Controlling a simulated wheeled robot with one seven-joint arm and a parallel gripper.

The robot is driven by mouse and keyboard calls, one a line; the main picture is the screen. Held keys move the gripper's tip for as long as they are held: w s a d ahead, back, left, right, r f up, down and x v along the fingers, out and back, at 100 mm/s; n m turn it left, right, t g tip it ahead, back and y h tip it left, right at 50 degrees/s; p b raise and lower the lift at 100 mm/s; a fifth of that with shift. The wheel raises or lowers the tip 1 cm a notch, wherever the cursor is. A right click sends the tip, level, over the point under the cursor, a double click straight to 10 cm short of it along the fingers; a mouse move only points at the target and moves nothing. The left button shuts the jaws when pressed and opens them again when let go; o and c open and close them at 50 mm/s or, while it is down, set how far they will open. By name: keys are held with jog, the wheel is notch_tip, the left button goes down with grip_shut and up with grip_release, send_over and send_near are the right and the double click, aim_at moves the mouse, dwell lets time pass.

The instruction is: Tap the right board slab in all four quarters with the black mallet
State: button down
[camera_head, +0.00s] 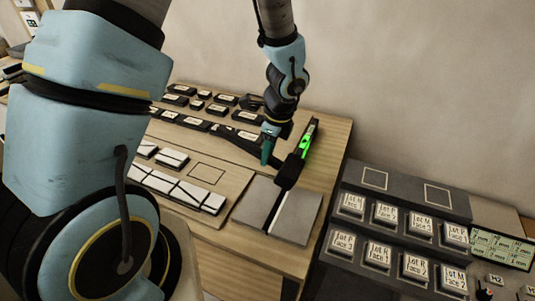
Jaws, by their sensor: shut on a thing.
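My gripper (268,150) has teal fingers and is shut on the handle of the black mallet (289,172). The mallet's dark head is to the right of the fingers, near the back edge of the right board slab (297,217). I cannot tell whether the head touches the slab or hovers above it. The right slab is a flat grey square on the wooden bench. The left board slab (257,203) lies beside it, with a dark narrow gap between them. The handle runs left from the fingers, and my arm hides some of the bench behind it.
A bright green spirit level (306,140) lies right behind the mallet head. White tiles (188,194) sit left of the slabs, and dark labelled pieces (192,124) stand in rows behind. A dark rack with labelled blocks (383,211) and a display (501,249) are at the right.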

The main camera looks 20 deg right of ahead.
jog(key=shift+f, duration=0.2)
notch_tip(320, 180, down, 6)
jog(key=b, duration=0.5)
jog(key=shift+r, duration=0.1)
jog(key=shift+r+p, duration=0.5)
jog(key=shift+r, duration=0.05)
notch_tip(320, 180, up, 5)
jog(key=p, duration=0.4)
jog(key=shift+r+p, duration=0.15)
jog(key=shift+p, duration=0.2)
